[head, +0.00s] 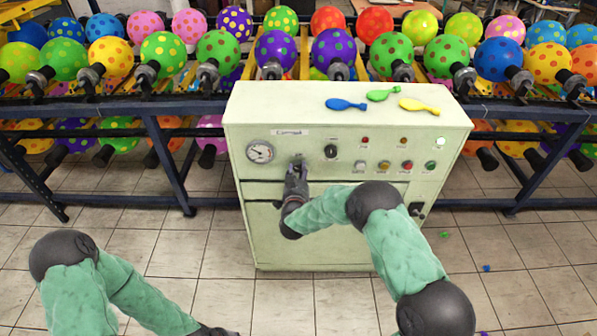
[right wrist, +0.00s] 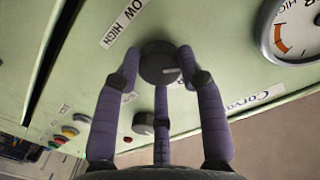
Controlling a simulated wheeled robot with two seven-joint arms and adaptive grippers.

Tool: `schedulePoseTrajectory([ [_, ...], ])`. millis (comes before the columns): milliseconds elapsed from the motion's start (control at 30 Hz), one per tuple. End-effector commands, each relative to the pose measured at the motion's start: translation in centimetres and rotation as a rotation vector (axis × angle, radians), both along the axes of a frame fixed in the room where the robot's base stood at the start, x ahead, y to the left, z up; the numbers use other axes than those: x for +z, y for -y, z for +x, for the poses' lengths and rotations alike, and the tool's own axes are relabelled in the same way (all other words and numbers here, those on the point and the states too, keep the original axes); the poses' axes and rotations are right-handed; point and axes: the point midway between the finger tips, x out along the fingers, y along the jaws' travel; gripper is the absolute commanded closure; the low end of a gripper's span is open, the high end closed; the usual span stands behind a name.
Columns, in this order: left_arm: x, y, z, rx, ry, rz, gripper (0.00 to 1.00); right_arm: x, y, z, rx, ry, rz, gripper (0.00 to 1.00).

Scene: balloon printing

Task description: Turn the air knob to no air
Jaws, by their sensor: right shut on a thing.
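The air knob (right wrist: 160,64) is a dark round knob on the front panel of the pale green machine (head: 345,230). In the right wrist view it sits between my gripper's fingers, with a "LOW HIGH" label beside it. My right gripper (head: 297,166) is shut on this knob, just right of the gauge (head: 260,151), and largely hides it in the head view. The gauge also shows in the right wrist view (right wrist: 297,30).
A second dark knob (head: 330,151) and several coloured buttons (head: 407,165) lie right of my gripper. Blue (head: 346,104), green (head: 383,95) and yellow (head: 419,105) flat balloons lie on the machine top. A rack (head: 160,125) of dotted balloons stands behind.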

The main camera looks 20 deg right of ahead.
Motion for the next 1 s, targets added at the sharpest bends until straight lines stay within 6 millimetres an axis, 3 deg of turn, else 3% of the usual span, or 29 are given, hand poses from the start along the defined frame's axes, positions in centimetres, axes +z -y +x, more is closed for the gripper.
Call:
schedulePoseTrajectory([
  [1000,1.3,0.0,0.0,0.000,0.000,0.000,0.60,-0.1,-0.1,0.1,0.001,-0.264,-0.923,0.93],
])
